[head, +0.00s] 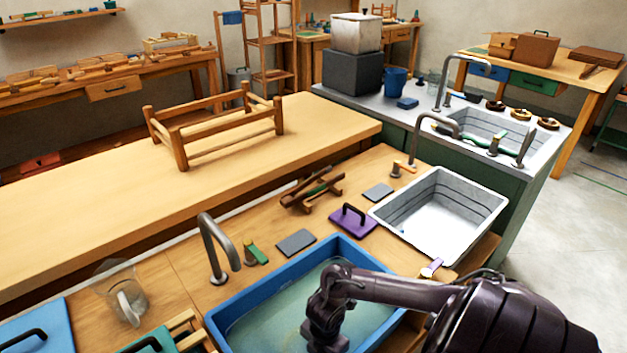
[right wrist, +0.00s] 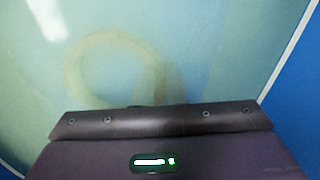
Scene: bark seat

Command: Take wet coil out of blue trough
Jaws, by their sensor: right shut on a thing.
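The blue trough (head: 232,298) stands at the front of the bench and holds cloudy greenish water. The wet coil (right wrist: 118,40) shows as a pale, blurred yellowish ring under the water in the right wrist view, its near side reaching the gripper's dark edge. My right gripper (head: 325,338) is down inside the trough. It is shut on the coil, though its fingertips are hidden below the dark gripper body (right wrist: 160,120). In the head view my arm covers most of the coil. My left gripper is not in view.
A grey tap (head: 215,245) rises behind the trough's left side. A white basin (head: 440,210) stands to the right, with a purple lidded block (head: 352,220) and grey pads between. A glass jug (head: 122,290) is at left. The long wooden table behind is mostly clear.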

